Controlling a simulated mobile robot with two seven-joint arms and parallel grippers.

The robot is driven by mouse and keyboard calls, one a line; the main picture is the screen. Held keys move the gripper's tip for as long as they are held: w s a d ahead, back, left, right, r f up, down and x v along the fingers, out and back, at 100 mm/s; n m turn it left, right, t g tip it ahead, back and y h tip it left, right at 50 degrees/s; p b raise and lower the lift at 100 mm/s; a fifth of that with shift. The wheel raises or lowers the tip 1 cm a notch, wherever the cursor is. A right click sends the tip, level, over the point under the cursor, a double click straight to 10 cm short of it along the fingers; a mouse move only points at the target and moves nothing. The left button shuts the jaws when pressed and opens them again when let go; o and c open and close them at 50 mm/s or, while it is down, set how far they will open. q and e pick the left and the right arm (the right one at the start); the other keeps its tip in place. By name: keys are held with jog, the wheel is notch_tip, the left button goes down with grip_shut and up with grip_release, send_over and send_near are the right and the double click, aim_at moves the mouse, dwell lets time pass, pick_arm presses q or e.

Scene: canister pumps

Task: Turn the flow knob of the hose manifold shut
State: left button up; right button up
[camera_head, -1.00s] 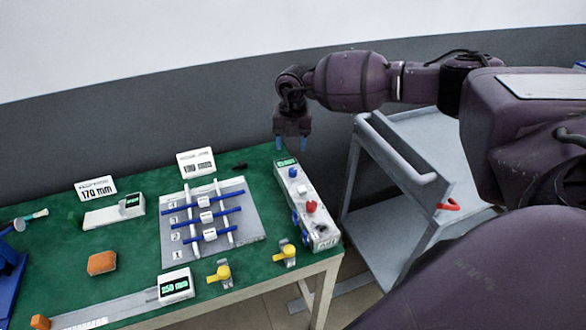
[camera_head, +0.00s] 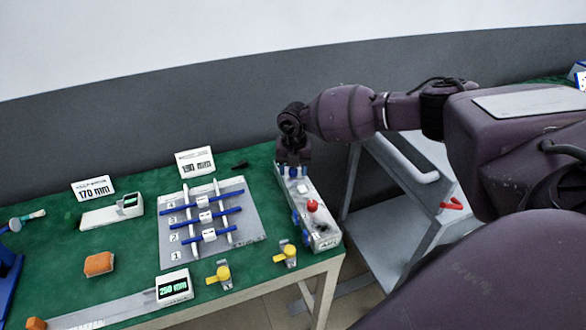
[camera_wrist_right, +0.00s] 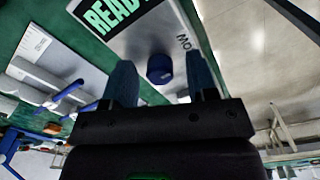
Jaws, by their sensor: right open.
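A long white box (camera_head: 325,237) stands at the right end of the green table, with a red knob (camera_head: 312,205) and blue parts along it. I cannot tell for certain that it is the hose manifold. My right gripper (camera_head: 292,172) points down over its far end. In the right wrist view, a round dark blue knob (camera_wrist_right: 159,68) on the white panel (camera_wrist_right: 120,38) lies between the two open blue fingers (camera_wrist_right: 161,82), with gaps on both sides. A lit "READ..." display is beside it. My left gripper is not in view.
A grey board (camera_head: 248,222) with blue rods lies left of the box. Yellow-topped parts (camera_head: 287,252) stand near the front edge. An orange block (camera_head: 99,264) lies further left. A grey cart (camera_head: 385,235) stands right of the table.

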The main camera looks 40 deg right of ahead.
jog(key=c, duration=0.9)
